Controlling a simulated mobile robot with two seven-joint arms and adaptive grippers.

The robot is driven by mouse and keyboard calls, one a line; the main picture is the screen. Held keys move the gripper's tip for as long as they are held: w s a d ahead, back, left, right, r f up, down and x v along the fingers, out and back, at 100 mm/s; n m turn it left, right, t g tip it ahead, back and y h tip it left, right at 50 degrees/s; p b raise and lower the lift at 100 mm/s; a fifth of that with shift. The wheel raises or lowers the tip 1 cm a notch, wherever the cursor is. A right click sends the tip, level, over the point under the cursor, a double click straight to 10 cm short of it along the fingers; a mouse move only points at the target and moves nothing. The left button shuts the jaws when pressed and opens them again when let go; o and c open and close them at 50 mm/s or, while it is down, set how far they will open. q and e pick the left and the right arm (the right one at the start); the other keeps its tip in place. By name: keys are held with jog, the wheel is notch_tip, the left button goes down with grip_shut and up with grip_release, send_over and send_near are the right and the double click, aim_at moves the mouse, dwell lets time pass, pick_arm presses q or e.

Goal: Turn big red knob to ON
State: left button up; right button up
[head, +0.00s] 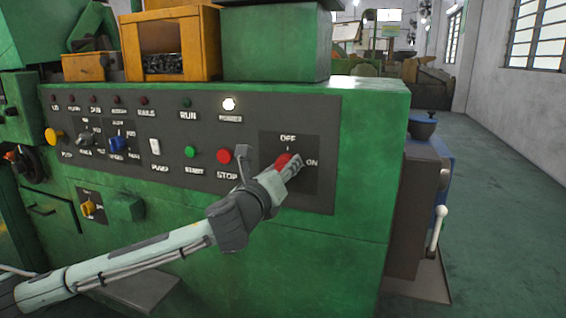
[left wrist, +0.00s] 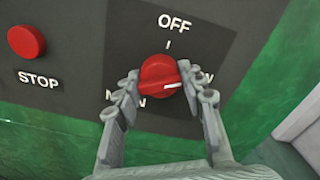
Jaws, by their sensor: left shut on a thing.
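The big red knob (head: 283,161) sits on a dark square plate on the green machine's panel, with OFF above it and ON to its right. In the left wrist view the knob (left wrist: 158,73) shows between the fingers, its white mark pointing right, toward the partly hidden ON label. My left gripper (head: 289,166) is shut on the knob, with one finger on each side of it in the left wrist view (left wrist: 160,86). The fingers cover part of the knob and the lettering below it. My right gripper is in no view.
A red STOP button (head: 224,156) and a green START button (head: 190,152) are left of the knob. A white lamp (head: 229,104) is above. The machine's right edge is near, with a blue machine (head: 442,165) and clear floor beyond.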

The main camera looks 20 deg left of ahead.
pick_arm(q)
jog(key=m, duration=0.5)
jog(key=shift+m, duration=0.4)
dwell(0.3)
jog(key=o, duration=1.2)
jog(key=shift+c, duration=0.2)
jog(key=s, duration=1.2)
jog(key=shift+a, duration=0.2)
jog(key=shift+f, duration=0.1)
